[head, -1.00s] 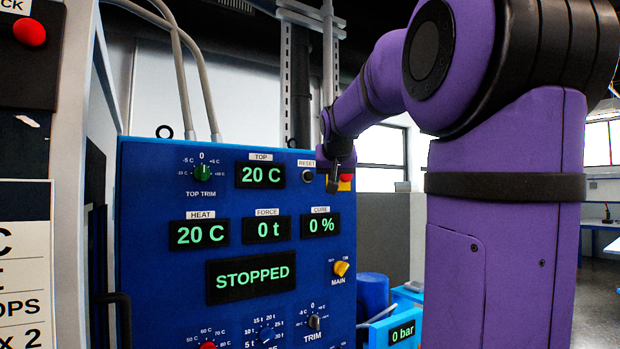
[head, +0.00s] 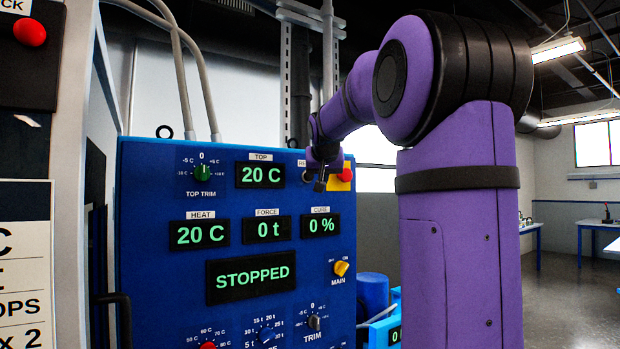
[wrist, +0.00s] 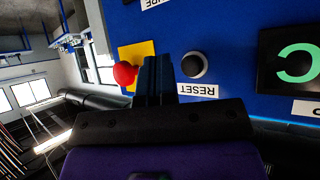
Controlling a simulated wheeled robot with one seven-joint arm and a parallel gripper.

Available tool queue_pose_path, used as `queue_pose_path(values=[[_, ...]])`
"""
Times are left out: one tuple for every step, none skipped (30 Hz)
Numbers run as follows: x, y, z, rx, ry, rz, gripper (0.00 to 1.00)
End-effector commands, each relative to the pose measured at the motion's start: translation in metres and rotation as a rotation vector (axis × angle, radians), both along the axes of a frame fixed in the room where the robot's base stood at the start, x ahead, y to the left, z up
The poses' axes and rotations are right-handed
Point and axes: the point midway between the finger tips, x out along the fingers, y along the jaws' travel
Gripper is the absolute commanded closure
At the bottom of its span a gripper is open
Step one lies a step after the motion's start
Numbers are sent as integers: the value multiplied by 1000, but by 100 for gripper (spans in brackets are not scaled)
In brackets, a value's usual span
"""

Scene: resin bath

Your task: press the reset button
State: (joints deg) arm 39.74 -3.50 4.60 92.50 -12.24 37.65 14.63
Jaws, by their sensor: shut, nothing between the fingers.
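The reset button (head: 306,177) is a small dark round button near the upper right of the blue control panel (head: 150,270). In the head view my gripper partly hides its label. In the wrist view the whole button (wrist: 194,65) shows, dark with a pale rim, beside an upside-down RESET label (wrist: 198,90). My gripper (head: 321,186) is shut and empty. In the wrist view its closed fingers (wrist: 158,62) lie just left of the button, between it and a red knob. I cannot tell how far the fingertips are from the panel.
A red mushroom button (head: 345,175) on a yellow plate (head: 335,183) sits close beside my gripper. The yellow MAIN switch (head: 341,268) is lower down. The display (head: 250,277) reads STOPPED. Another red button (head: 30,32) is at the far upper left.

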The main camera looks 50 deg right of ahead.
Motion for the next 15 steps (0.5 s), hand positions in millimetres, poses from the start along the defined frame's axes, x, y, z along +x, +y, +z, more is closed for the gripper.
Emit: queue_pose_path(values=[[7,-2,0,-1,1,1,100],[10,-2,0,-1,1,2,100],[14,-3,0,0,1,2,100],[17,-4,0,0,1,3,100],[20,-4,0,1,0,2,100],[23,-5,0,1,0,2,100],[25,-5,0,1,1,1,100],[26,-6,0,0,1,2,100],[28,-6,0,0,1,2,100],[30,-7,0,0,1,2,100],[31,-7,0,0,1,2,100],[31,-7,0,0,0,1,100],[32,-7,0,-1,1,1,100],[32,-7,0,0,0,1,100],[33,-8,0,-1,1,1,100]])
